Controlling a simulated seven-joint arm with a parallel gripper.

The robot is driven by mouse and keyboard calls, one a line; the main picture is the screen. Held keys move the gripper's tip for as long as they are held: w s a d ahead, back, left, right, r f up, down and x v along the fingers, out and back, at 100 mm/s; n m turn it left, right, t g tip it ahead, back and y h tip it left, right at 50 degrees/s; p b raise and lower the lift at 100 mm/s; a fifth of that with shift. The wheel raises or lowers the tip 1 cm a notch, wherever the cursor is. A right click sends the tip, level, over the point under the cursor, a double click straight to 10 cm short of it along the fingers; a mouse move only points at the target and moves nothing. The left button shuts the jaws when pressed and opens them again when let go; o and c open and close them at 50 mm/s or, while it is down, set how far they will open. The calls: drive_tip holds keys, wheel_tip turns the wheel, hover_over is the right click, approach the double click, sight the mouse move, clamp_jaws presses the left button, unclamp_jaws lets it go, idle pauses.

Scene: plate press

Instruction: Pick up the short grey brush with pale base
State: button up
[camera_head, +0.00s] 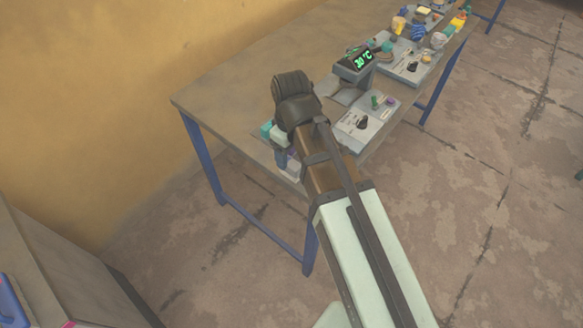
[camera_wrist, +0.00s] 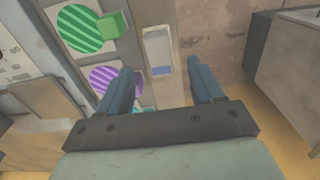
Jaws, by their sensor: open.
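My gripper (camera_wrist: 160,70) is open, with its two blue-grey fingers apart and nothing held between them. In the wrist view a small oblong thing (camera_wrist: 158,48) lies just ahead of and between the fingertips on the table's edge strip. It has a pale grey body and a blue-grey end. It may be the short grey brush with pale base, but I cannot tell for sure. In the head view my gripper (camera_head: 281,158) points down at the table's near edge, and my arm hides much of that spot.
The table (camera_head: 225,98) has its front edge close to the gripper, with open floor beyond. In the wrist view a green-striped disc (camera_wrist: 80,29), a green block (camera_wrist: 113,25) and a purple-striped disc (camera_wrist: 112,80) lie left. A display device (camera_head: 355,64) stands farther along.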

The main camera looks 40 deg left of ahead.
sight(291, 163)
drive_tip(key=shift+d+f, duration=0.1)
drive_tip(key=shift+f, duration=2.55)
drive_tip(key=c, duration=1.1)
